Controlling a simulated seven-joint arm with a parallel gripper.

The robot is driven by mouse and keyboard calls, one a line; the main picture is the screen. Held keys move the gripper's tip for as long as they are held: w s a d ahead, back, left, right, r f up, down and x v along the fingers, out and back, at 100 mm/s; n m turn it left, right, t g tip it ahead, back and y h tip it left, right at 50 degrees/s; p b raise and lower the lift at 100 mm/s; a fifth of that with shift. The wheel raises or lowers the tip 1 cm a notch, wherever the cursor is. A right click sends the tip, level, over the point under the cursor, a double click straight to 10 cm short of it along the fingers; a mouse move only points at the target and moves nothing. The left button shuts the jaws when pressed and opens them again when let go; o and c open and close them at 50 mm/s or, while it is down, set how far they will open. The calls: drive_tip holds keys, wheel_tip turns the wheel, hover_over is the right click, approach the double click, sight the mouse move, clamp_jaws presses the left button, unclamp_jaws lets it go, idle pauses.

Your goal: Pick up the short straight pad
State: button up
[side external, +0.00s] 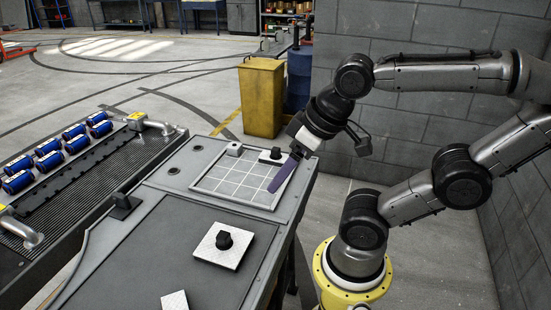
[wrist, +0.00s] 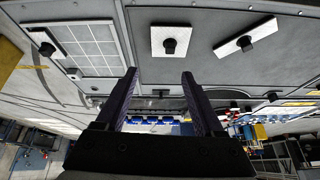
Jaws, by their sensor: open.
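Several white pads with black knobs lie on the grey bench. One narrow pad (side external: 264,159) is at the far edge of the gridded panel; it also shows in the wrist view (wrist: 37,36). A square pad (side external: 207,251) lies apart on the bare bench, and in the wrist view (wrist: 158,34). A straight oblong pad (wrist: 262,30) lies right of it in the wrist view; in the side view a pad (side external: 174,301) is cut by the bottom edge. I cannot tell which is named short. My gripper (side external: 271,190) is open and empty above the panel, its purple fingers (wrist: 159,75) apart.
A rack of blue cylinders (side external: 50,161) stands left. A yellow bin (side external: 261,97) stands behind.

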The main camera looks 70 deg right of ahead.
drive_tip(key=w+d+r+m, duration=0.3)
drive_tip(key=w+r+m, duration=0.2)
drive_tip(key=w+r, duration=0.25)
drive_tip(key=w+d+m+g+h, duration=0.1)
drive_tip(key=w+d+m+g, duration=0.1)
drive_tip(key=w+d+m, duration=0.3)
drive_tip(key=m+g+y, duration=0.1)
drive_tip(key=m+g, duration=0.2)
drive_tip(key=m, duration=0.4)
hover_over(276, 148)
wheel_tip(276, 148, down, 14)
drive_tip(key=f, duration=0.7)
drive_tip(key=shift+s+a+f, duration=0.15)
drive_tip(key=shift+s, duration=0.1)
drive_tip(key=shift+w+f, duration=0.15)
drive_tip(key=shift+f, duration=1.35)
drive_tip(key=shift+w+f, duration=0.1)
drive_tip(key=shift+f, duration=1.35)
clamp_jaws()
